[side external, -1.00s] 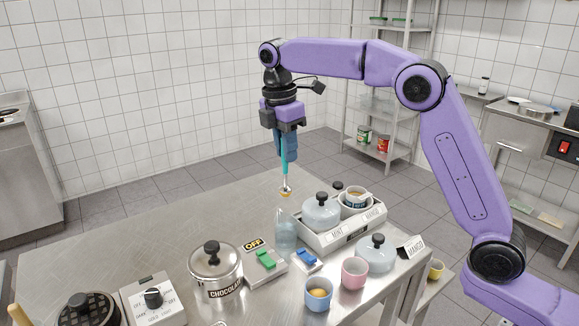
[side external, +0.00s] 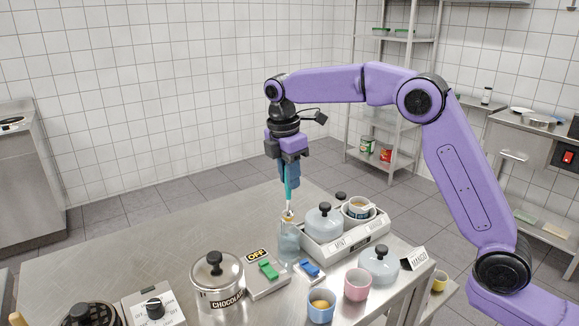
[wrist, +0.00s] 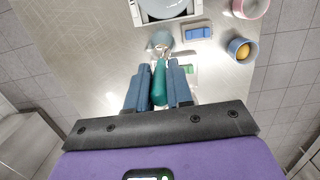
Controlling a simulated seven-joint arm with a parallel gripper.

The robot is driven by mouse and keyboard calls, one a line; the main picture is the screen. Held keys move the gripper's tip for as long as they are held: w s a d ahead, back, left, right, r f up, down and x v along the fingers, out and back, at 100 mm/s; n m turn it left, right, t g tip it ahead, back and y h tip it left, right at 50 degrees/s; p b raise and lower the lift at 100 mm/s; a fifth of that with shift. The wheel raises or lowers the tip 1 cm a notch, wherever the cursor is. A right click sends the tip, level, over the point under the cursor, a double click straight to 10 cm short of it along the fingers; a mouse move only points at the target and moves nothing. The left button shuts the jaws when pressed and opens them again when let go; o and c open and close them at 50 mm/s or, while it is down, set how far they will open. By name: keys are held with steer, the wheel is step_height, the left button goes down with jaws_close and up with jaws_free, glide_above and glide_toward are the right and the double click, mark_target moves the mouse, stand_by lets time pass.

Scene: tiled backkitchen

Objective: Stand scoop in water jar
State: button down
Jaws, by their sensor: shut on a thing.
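My gripper (side external: 289,182) is shut on the teal handle of the scoop (side external: 288,196), which hangs upright with its head down. In the wrist view the green handle (wrist: 159,84) lies between my two blue fingers (wrist: 158,92). The water jar (side external: 288,243) is a clear, bluish container standing on the steel table. The scoop's head, with something yellow on it, is at the jar's mouth; I cannot tell how far it is inside. The jar also shows in the wrist view (wrist: 159,40), just beyond the scoop, whose head partly covers it.
Right of the jar stands a white holder (side external: 347,246) with a lidded tub and cups. Close in front are a green switch (side external: 268,269) and a blue switch (side external: 310,268). A chocolate pot (side external: 216,280), blue cup (side external: 320,306) and pink cup (side external: 357,284) stand nearer. The table's back left is clear.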

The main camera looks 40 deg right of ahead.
mark_target(290, 211)
steer(key=shift+f, duration=3.65)
steer(key=c, duration=0.9)
jaws_free()
steer(key=shift+c, duration=0.2)
step_height(290, 211, up, 17)
steer(key=a, duration=0.2)
steer(key=shift+r, duration=0.15)
